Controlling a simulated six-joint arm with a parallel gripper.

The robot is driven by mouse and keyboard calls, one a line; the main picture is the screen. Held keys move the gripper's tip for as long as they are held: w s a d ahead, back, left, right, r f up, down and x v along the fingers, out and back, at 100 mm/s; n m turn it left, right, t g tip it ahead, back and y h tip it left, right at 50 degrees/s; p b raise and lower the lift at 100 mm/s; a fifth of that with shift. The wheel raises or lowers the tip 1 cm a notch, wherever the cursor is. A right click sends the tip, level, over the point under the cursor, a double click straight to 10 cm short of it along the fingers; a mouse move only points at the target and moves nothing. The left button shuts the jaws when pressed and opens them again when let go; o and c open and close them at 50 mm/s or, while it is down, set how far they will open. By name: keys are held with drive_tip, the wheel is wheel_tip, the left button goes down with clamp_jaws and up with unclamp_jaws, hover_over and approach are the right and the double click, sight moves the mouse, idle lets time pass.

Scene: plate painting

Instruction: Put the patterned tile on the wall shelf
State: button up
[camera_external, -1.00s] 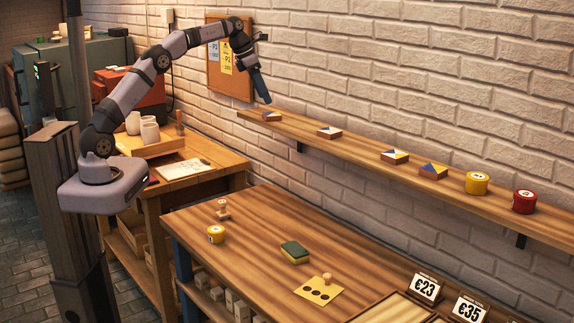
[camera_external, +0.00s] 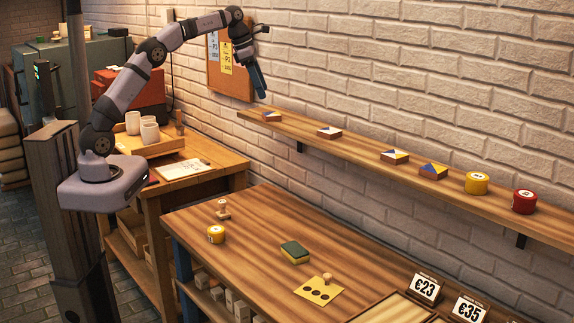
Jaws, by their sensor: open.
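Several small patterned tiles lie on the wall shelf (camera_external: 360,153). The leftmost tile (camera_external: 271,116) is near the shelf's left end. A second tile (camera_external: 329,132) lies to its right.
A yellow tin (camera_external: 477,183) and a red tin (camera_external: 524,201) stand at the shelf's right. The workbench (camera_external: 260,230) holds a stamp (camera_external: 223,209), a yellow pot (camera_external: 216,234), a green-topped sponge (camera_external: 295,252) and a yellow card (camera_external: 312,292). Price signs (camera_external: 427,287) stand at the front right.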

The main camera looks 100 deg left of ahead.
drive_tip(key=d+f+m+g, duration=0.1)
drive_tip(key=d+f+m, duration=0.3)
drive_tip(key=d+m, duration=0.3)
drive_tip(key=d+f+m+h, duration=0.1)
drive_tip(key=d+f+m, duration=0.3)
drive_tip(key=d, duration=0.5)
drive_tip(key=d+f+m+g, duration=0.1)
drive_tip(key=d+f+m, duration=0.2)
drive_tip(key=d+m, duration=0.4)
drive_tip(key=s+d+f+m+g, duration=0.1)
drive_tip(key=s+d+f+m, duration=0.5)
drive_tip(key=s+d+m, duration=0.2)
drive_tip(key=s+d+f+m+g, duration=0.1)
drive_tip(key=s+d+f+m, duration=0.5)
drive_tip(key=s+m, duration=0.5)
drive_tip(key=shift+d, duration=1.1)
